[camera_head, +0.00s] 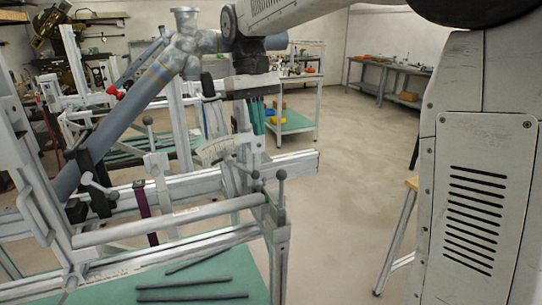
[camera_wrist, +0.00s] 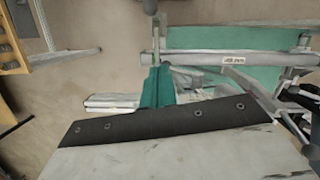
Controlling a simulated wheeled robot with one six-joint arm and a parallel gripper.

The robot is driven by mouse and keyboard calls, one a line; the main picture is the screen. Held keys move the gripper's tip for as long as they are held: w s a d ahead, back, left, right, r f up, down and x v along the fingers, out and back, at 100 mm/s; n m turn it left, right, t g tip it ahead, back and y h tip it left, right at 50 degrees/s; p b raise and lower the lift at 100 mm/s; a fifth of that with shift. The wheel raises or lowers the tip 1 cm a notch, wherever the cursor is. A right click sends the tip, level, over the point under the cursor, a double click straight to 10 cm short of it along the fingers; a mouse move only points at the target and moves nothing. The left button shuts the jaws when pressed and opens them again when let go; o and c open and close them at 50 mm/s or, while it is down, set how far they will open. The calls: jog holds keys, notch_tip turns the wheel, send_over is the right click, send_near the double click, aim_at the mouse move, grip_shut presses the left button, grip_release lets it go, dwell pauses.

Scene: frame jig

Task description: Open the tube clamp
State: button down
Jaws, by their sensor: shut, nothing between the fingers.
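A thick blue-grey tube (camera_head: 115,122) slants across the frame jig on the left in the head view. A black clamp block (camera_head: 87,160) sits at the tube's lower part, with a silver lever (camera_head: 98,187) beside it. I take this for the tube clamp; whether it is open or shut is unclear. My gripper (camera_head: 257,126) points down with its teal fingers shut and empty, to the right of the clamp and apart from it. In the wrist view my gripper (camera_wrist: 157,84) is in front of a jig rail (camera_wrist: 205,58).
Jig rails (camera_head: 170,218) and ball-ended levers (camera_head: 282,188) stand below and near my gripper. Dark rods (camera_head: 195,298) lie on the green surface at the front. A shelf cart (camera_head: 298,123) stands behind.

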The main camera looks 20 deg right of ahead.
aim_at(281, 191)
jog(key=shift+s+d+f, duration=0.2)
jog(key=shift+s+f, duration=0.85)
jog(key=shift+f, duration=0.5)
jog(key=shift+s+d+f, duration=0.25)
jog(key=shift+s+f, duration=0.8)
jog(key=shift+f, duration=0.55)
jog(key=shift+s+d+f, duration=0.2)
jog(key=shift+s+f, duration=0.85)
jog(key=shift+f, duration=0.5)
